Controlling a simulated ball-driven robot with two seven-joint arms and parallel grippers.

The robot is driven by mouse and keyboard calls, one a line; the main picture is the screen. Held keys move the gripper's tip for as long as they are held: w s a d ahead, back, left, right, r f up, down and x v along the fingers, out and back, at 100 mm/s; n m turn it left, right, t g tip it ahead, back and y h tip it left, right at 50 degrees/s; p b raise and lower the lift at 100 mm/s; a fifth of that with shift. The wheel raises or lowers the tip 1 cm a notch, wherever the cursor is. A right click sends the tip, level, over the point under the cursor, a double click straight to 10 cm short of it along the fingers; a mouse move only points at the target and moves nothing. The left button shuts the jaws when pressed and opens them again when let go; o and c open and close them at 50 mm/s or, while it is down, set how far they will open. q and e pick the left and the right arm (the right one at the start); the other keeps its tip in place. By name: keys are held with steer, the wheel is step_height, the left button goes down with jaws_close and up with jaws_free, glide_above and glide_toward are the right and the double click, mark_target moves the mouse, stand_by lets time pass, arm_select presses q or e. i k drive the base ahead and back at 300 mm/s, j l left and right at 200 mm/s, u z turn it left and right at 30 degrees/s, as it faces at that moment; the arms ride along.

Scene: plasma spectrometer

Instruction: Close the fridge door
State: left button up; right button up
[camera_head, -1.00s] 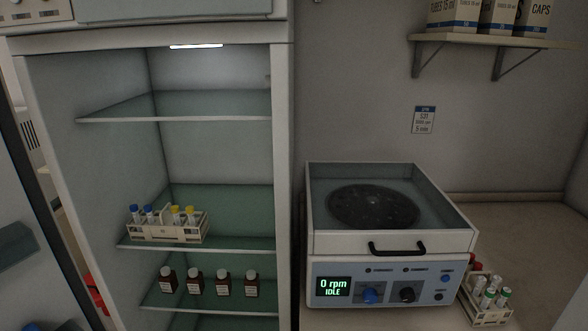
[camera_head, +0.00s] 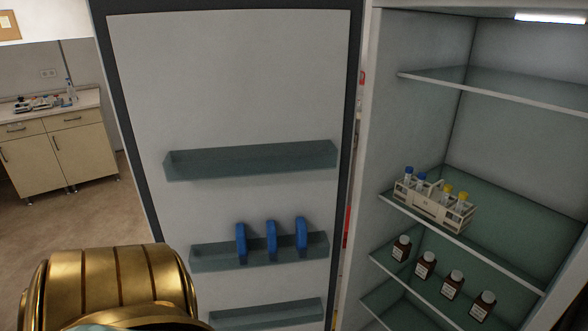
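The fridge door (camera_head: 235,95) stands wide open in the middle of the head view, its white inner face with dark edging turned towards me. Its inside carries green-grey bins, and one bin (camera_head: 260,253) holds three blue items (camera_head: 271,240). The open fridge (camera_head: 415,110) is at the right, lit inside, with glass shelves. A gold part of my own body shows at the lower left, in front of the door's lower left edge. Neither gripper's fingers are in view.
A rack of capped tubes (camera_head: 434,200) and several brown bottles (camera_head: 452,285) stand on the fridge shelves. A cabinet with a countertop (camera_head: 60,150) is far left. Open floor (camera_head: 85,225) lies between it and the door.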

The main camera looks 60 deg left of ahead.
mark_target(228, 113)
steer(key=k+j+z, duration=0.1)
steer(key=j, duration=0.35)
steer(key=k+j+z, duration=0.15)
steer(key=j, duration=0.35)
steer(key=k+j+z, duration=0.1)
steer(key=k+j, duration=0.25)
steer(key=k+j+z, duration=0.15)
steer(key=j, duration=0.35)
steer(key=k+j+z, duration=0.1)
steer(key=k+j, duration=0.25)
steer(key=j+z, duration=0.1)
steer(key=j, duration=0.35)
steer(key=k+j+z, duration=0.15)
steer(key=j, duration=0.25)
steer(key=j+z, duration=0.1)
steer(key=j, duration=0.35)
steer(key=k+j+z, duration=0.15)
steer(key=j, duration=0.3)
steer(key=k+j+z, duration=0.1)
steer(key=j, duration=0.3)
steer(key=k+j+z, duration=0.15)
steer(key=j, duration=0.25)
steer(key=k+j+z, duration=0.1)
steer(key=j, duration=0.3)
